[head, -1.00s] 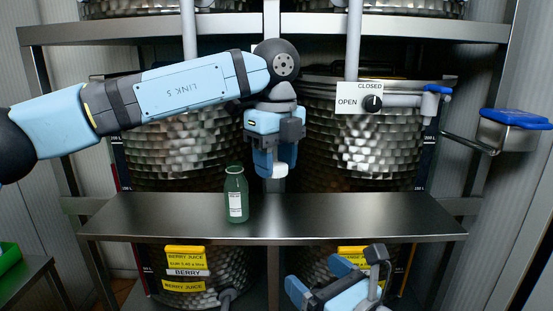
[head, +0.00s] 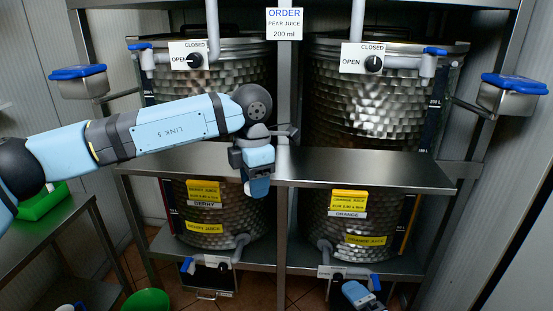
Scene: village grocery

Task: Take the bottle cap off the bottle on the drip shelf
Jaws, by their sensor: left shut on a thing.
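The drip shelf (head: 350,168) is a bare steel shelf across the two tanks. My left gripper (head: 257,192) points down at the front edge of the shelf, left of its middle. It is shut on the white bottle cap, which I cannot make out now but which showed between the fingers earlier. The green bottle is not visible now; my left gripper and arm cover the part of the shelf where it stood. My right gripper (head: 357,293) shows only in part at the bottom edge, and its jaw opening is unclear.
Dimpled steel tanks (head: 365,95) stand behind the shelf, with open/closed valve dials (head: 374,64). Blue-lidded containers (head: 515,85) hang at both sides. A green bucket (head: 146,301) is on the floor at lower left.

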